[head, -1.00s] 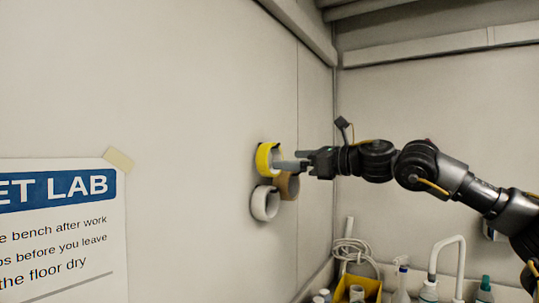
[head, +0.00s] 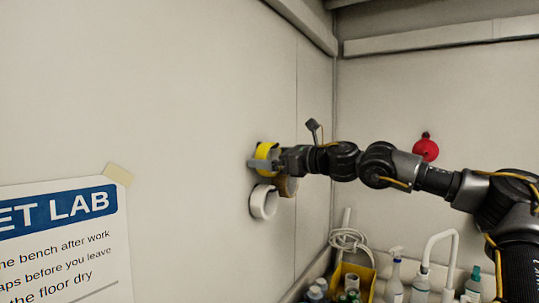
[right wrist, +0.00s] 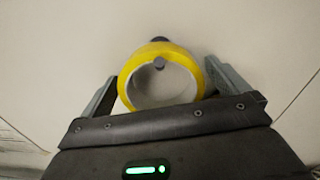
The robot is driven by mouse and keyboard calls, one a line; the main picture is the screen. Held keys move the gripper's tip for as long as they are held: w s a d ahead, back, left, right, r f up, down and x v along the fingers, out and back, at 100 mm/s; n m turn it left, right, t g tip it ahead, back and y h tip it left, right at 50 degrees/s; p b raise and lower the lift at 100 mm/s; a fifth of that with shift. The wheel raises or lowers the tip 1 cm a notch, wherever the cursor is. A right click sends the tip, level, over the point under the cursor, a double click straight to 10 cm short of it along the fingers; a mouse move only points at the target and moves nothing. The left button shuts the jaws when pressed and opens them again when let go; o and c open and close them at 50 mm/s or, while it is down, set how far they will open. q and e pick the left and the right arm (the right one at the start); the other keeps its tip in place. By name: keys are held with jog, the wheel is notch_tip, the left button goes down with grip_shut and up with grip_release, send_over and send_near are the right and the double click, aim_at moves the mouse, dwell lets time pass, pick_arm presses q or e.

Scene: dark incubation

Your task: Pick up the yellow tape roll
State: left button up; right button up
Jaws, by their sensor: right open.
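The yellow tape roll (head: 264,152) hangs on the left wall, above a white roll and a brown roll. My right gripper (head: 262,163) is at the yellow roll, with a finger crossing in front of its lower part in the head view. In the right wrist view the yellow roll (right wrist: 150,58) sits between the two open fingers of my right gripper (right wrist: 160,88), one on each side. A dark peg end shows inside the roll's ring. I cannot tell whether the fingers touch it. My left gripper is not in view.
The white roll (head: 264,202) hangs just below, and the brown roll (head: 287,186) is close below and right, partly behind my gripper. A red round object (head: 426,148) is on the right wall. Bottles and a yellow bin (head: 352,276) stand at lower right.

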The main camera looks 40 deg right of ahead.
aim_at(274, 145)
jog(key=c, duration=0.9)
jog(key=shift+r, duration=0.1)
jog(key=shift+r+b, duration=0.2)
jog(key=shift+b, duration=0.15)
jog(key=r+b, duration=0.1)
jog(key=s+r+b, duration=0.1)
jog(key=shift+d+r, duration=0.1)
jog(key=shift+r, duration=0.2)
jog(key=b+v, duration=0.7)
jog(key=v, duration=1)
jog(key=shift+b, duration=0.4)
